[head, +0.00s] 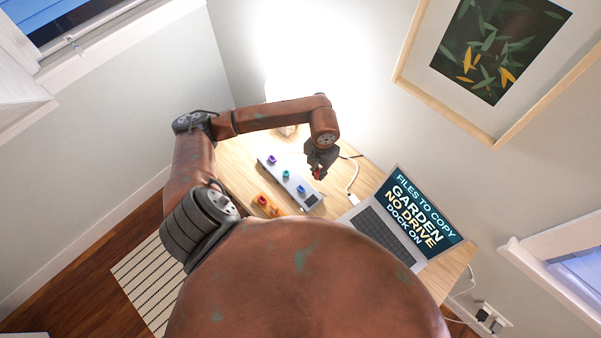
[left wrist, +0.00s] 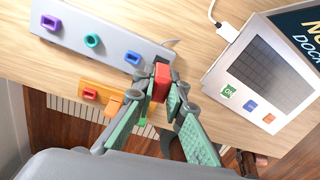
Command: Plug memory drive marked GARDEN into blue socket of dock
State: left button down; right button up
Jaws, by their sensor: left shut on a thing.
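My left gripper (head: 318,168) is shut on a small red memory drive (left wrist: 162,80); no label on the drive is readable. In the left wrist view the gripper (left wrist: 163,92) holds it close to the dock's right end. I cannot tell its height or whether it touches anything. The grey dock (head: 295,193) lies on the desk with a purple socket (left wrist: 50,24), a teal socket (left wrist: 92,40) and a blue socket (left wrist: 132,58) in a row. The blue socket (head: 301,189) is the one nearest the held drive. My right gripper is not in view.
An orange holder (left wrist: 112,105) with a red-rimmed slot (left wrist: 90,93) lies beside the dock. A laptop (head: 420,215) stands to the right, its screen reading "FILES TO COPY GARDEN NO DRIVE DOCK ON". A white cable (head: 352,182) lies between dock and laptop.

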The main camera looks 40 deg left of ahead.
pick_arm(q)
jog(key=s+a+f+n+p, duration=0.1)
jog(key=s+a+f+n, duration=0.2)
jog(key=n, duration=1.3)
jog(key=shift+a+f+p, duration=0.3)
jog(key=shift+a+p, duration=0.1)
jog(key=shift+a, duration=0.7)
jog(key=shift+s+f+b, duration=0.1)
jog(key=shift+f+b, duration=1.5)
jog(key=shift+f, duration=1.3)
